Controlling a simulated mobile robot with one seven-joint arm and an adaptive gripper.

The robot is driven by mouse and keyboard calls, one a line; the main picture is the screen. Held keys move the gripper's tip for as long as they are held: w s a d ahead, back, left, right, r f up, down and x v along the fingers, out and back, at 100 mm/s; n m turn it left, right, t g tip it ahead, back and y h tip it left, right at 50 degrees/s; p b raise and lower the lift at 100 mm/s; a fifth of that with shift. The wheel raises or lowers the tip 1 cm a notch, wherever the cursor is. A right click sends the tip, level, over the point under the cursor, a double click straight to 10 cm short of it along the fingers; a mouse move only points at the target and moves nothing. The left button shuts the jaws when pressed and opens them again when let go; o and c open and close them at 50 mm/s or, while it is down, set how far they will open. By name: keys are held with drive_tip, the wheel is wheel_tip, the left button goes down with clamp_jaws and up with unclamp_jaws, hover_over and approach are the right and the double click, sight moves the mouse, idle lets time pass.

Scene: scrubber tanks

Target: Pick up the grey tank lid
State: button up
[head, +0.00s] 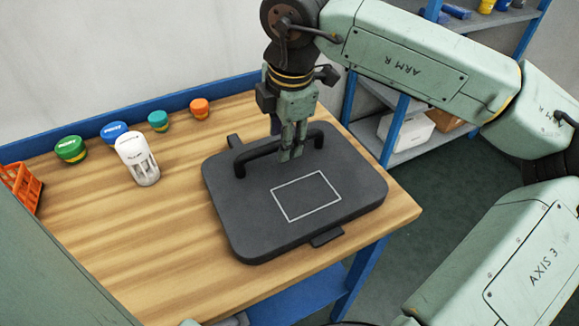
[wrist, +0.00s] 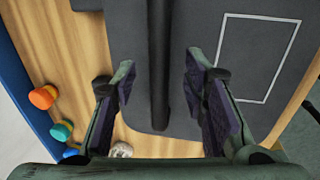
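The grey tank lid (head: 240,215) lies flat on the wooden table, with a white rectangle outlined on its top. Its dark bar handle (head: 255,153) rises along the far side of the lid. My gripper (head: 289,152) points down at the handle's middle, with its fingertips close to the bar. In the wrist view my gripper (wrist: 160,73) is open, and the handle (wrist: 160,50) runs between the two dark purple pads with a gap on each side. The lid (wrist: 215,30) fills the middle of that view.
Green (head: 71,150), blue (head: 113,131), teal (head: 158,121) and orange (head: 199,108) caps stand along the table's back. A white container (head: 138,160) stands in front of them. An orange basket (head: 20,188) is at the left edge. A blue shelf (head: 395,130) stands at right.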

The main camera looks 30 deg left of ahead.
sight(288, 165)
drive_tip(key=shift+w+a+f, duration=0.1)
drive_tip(key=shift+a+f, duration=0.05)
drive_tip(key=shift+f, duration=0.55)
drive_tip(key=shift+w+a+f, duration=0.1)
drive_tip(key=shift+f, duration=0.55)
drive_tip(key=shift+c, duration=0.5)
clamp_jaws()
